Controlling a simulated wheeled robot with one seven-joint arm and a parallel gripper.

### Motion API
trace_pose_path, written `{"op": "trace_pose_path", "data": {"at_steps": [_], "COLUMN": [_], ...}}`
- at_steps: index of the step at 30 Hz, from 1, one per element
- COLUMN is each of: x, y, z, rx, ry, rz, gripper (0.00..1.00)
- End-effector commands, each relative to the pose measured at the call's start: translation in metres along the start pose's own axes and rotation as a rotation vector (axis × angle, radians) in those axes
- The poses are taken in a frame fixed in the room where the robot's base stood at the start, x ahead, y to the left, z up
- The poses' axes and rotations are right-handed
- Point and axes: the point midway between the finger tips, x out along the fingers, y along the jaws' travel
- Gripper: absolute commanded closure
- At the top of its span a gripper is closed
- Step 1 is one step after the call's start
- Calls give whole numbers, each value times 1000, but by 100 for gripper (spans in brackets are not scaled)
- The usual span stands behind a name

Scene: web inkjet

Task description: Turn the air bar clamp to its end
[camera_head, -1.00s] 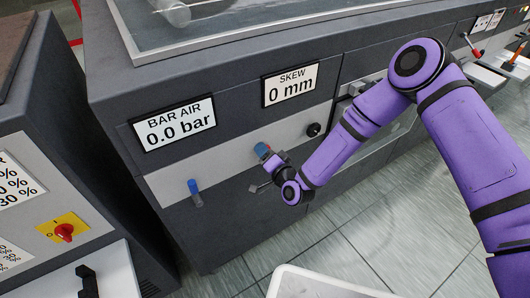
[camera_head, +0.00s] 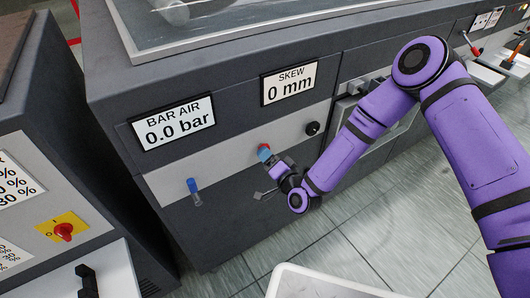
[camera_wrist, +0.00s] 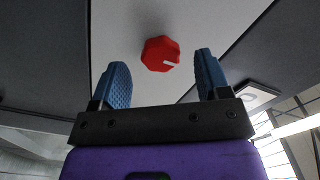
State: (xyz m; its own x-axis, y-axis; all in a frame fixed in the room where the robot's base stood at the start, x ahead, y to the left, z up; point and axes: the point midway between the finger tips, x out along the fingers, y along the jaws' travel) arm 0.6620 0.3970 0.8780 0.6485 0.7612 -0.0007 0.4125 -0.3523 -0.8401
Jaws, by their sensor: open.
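A red faceted knob (camera_head: 263,147) sits on the light grey strip of the dark machine, between and below the two displays. No label shows that it is the air bar clamp. In the wrist view the red knob (camera_wrist: 160,54) has a white mark pointing right. My gripper (camera_head: 265,155) is open and empty in front of the knob. In the wrist view its two blue fingers (camera_wrist: 162,66) stand apart, one to each side of the knob, not touching it. The BAR AIR display (camera_head: 174,125) reads 0.0 bar.
A blue lever (camera_head: 194,192) hangs on the strip at the left, and a black knob (camera_head: 313,128) is at the right. The SKEW display (camera_head: 290,83) reads 0 mm. A neighbouring cabinet has a red switch (camera_head: 64,231). Open floor (camera_head: 340,240) lies below.

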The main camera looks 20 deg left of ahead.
Motion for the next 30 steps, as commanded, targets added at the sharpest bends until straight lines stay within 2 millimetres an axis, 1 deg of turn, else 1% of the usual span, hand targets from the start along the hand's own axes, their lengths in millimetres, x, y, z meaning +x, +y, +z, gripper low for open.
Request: {"op": "trace_pose_path", "data": {"at_steps": [1, 6, 9, 12, 18, 30], "x": [-11, -42, -57, -68, -76, -75], "y": [1, 1, 1, 1, 0, 1], "z": [0, 0, 0, 0, 0, 0], "rx": [0, 1, 0, 0, 0, 0], "ry": [-2, -3, -2, -2, 0, 0], "rz": [4, 3, 4, 2, 1, 1], "gripper": [30, 30, 30, 30, 30, 30]}}
